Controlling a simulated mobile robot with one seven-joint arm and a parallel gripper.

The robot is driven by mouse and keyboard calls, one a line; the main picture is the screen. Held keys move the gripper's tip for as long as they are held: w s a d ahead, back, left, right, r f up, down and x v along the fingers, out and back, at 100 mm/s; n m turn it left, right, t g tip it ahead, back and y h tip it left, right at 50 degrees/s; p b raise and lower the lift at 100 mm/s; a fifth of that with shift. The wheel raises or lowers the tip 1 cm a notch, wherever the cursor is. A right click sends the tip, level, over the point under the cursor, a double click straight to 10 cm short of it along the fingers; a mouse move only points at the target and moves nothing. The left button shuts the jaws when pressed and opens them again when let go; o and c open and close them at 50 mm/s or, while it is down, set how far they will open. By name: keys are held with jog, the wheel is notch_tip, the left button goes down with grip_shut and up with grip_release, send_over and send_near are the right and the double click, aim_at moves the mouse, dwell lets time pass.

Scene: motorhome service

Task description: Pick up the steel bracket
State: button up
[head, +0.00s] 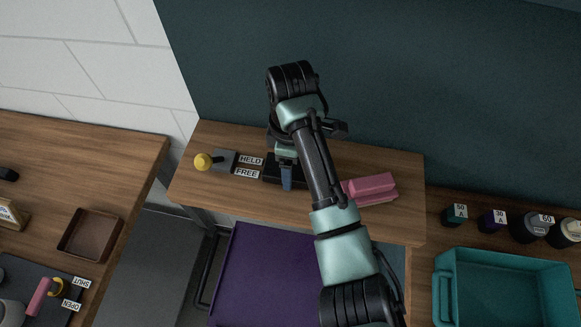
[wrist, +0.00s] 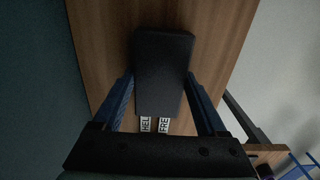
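A dark grey block-like piece (wrist: 163,70) lies on the wooden shelf between my fingers in the wrist view. It is the only thing there that could be the steel bracket, but no bracket shape can be made out. In the head view a dark piece (head: 270,169) shows beside the HELD and FREE labels, partly hidden by my arm. My gripper (head: 286,181) points down at it. In the wrist view my gripper (wrist: 159,78) has its two blue fingers apart, one on each side of the block. Whether they touch it cannot be told.
A yellow-knobbed lever (head: 204,161) stands left of the labels. A pink block (head: 371,188) lies right of my arm on the shelf (head: 330,225). A teal bin (head: 508,290) and several dark containers (head: 494,220) are at right. A brown tray (head: 90,235) is at left.

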grip_shut()
jog(key=shift+r, duration=0.1)
